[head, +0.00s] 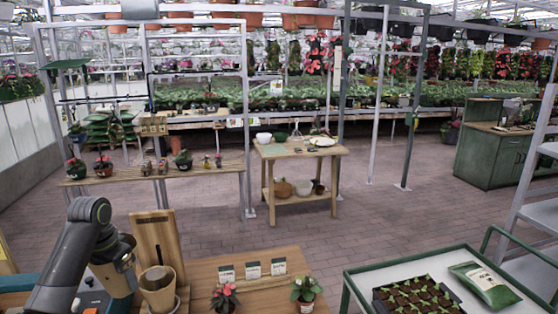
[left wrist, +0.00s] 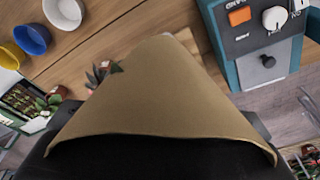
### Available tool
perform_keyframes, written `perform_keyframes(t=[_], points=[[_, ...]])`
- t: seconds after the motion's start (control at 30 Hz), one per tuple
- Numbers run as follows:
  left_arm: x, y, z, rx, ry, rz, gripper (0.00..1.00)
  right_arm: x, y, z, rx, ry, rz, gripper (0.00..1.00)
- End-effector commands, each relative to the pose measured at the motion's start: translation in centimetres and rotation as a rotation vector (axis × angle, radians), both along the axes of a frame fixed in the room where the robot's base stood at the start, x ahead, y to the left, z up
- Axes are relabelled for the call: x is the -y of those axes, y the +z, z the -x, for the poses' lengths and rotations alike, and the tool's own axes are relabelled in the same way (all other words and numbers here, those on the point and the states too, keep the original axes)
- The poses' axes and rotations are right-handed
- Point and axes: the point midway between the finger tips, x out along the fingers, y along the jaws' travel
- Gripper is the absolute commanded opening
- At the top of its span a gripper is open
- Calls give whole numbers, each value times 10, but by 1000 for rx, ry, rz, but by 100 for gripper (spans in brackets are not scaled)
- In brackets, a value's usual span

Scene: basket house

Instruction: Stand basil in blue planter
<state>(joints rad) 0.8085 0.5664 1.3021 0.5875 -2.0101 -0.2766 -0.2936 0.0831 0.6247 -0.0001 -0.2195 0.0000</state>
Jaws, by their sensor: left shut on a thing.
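My left gripper (head: 120,256) is at the lower left of the head view, above the front bench. It is shut on a tan tapered pot or sleeve (head: 117,279), which fills the middle of the left wrist view (left wrist: 160,100). No basil leaves show on it, so I cannot tell what is inside. The blue planter (left wrist: 30,38) stands at the upper left of the left wrist view, apart from the held thing, between a yellow planter (left wrist: 65,10) and a white one (left wrist: 8,58). I cannot make out the blue planter in the head view. My right gripper is out of view.
A tan pot (head: 158,288) stands by an upright wooden board (head: 157,240) on the bench. A teal machine (left wrist: 265,40) is close by. A trolley (head: 345,298) holds seedlings.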

Motion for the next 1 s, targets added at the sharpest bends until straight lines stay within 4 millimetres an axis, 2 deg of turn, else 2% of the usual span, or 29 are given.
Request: perform_keyframes(t=[0.03,0.17,0.37,0.73,0.83,1.0], points=[[0,-8,0,1,0,0,31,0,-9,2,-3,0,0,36],[0,-20,0,1,0,0,31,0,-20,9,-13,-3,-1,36],[0,-41,0,1,0,0,31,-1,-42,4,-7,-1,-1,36],[0,-110,-1,1,0,0,31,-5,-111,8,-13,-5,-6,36],[0,-119,-1,1,0,0,31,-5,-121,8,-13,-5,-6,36],[0,-122,-1,1,0,-1,31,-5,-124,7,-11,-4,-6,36]])
